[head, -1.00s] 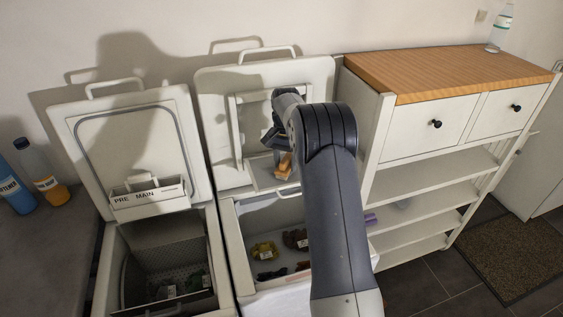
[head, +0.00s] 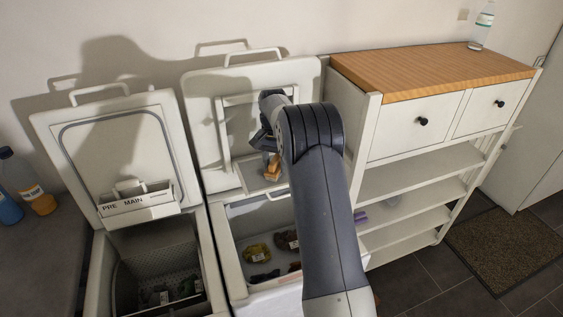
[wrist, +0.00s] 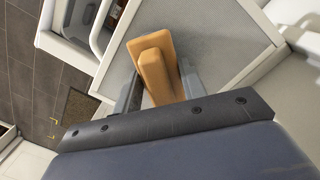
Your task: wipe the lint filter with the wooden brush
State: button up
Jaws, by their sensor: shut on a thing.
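My gripper (head: 268,147) is shut on the wooden brush (head: 273,167), in front of the raised lid of the right toploader. In the wrist view the orange-brown brush (wrist: 152,62) sits between the two dark fingers of the gripper (wrist: 157,82). Behind the brush is a flat grey panel with a pale frame (wrist: 215,38), which looks like the lint filter. In the head view this grey panel (head: 252,180) shows low in the lid's frame, partly hidden by my arm. The brush overlaps it in both views; I cannot tell whether they touch. The bristles are hidden.
The right toploader's open tub (head: 232,243) holds several dark and yellowish items. The left toploader (head: 62,185) is also open, with a dispenser tray (head: 150,207). A white shelf unit (head: 400,135) with a wooden top stands close on the right.

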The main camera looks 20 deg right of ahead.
aim_at(260, 175)
jog(key=shift+a+f, duration=0.1)
jog(key=shift+a, duration=4.05)
jog(key=shift+w, duration=0.35)
jog(key=shift+d, duration=5.85)
jog(key=shift+a+f, duration=0.1)
jog(key=shift+a, duration=5.8)
